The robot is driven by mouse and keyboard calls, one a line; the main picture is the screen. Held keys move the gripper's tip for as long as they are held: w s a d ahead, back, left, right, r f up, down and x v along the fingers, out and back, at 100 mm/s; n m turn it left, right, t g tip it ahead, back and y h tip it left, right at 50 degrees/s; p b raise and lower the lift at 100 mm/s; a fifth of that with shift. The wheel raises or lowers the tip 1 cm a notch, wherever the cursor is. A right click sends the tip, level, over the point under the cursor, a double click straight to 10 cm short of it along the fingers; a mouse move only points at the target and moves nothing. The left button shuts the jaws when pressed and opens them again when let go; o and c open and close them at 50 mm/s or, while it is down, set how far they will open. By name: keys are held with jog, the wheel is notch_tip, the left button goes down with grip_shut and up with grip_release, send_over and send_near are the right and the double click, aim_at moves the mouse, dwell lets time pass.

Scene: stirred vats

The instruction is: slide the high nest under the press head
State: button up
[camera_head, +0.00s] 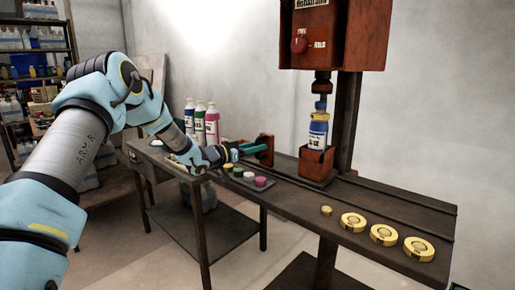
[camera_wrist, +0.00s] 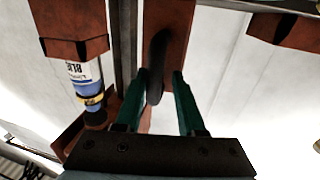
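A rust-red upright piece (camera_head: 266,146) stands on the bench rail, left of the press; I cannot tell whether it is the high nest. In the wrist view it is a red plate (camera_wrist: 178,25) with a dark rounded handle (camera_wrist: 157,65). My gripper (camera_head: 257,148) is at this piece. In the wrist view its green fingers (camera_wrist: 160,75) are apart, one on each side of the handle, with a gap visible at the right finger. Under the press head (camera_head: 321,88) a red block-like nest (camera_head: 316,163) holds a blue-and-white bottle (camera_head: 318,134), also in the wrist view (camera_wrist: 87,85).
Several bottles (camera_head: 200,122) stand behind my forearm. Yellow discs (camera_head: 353,222) lie on the bench's right part. Dark rails (camera_head: 385,196) run along the bench. A shelf (camera_head: 32,75) is at far left.

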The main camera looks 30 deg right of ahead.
jog(key=shift+o, duration=1.2)
jog(key=a+b, duration=0.1)
jog(key=a, duration=0.9)
jog(key=shift+s+a+b, duration=0.3)
jog(key=shift+s+a, duration=0.05)
jog(key=shift+a, duration=0.05)
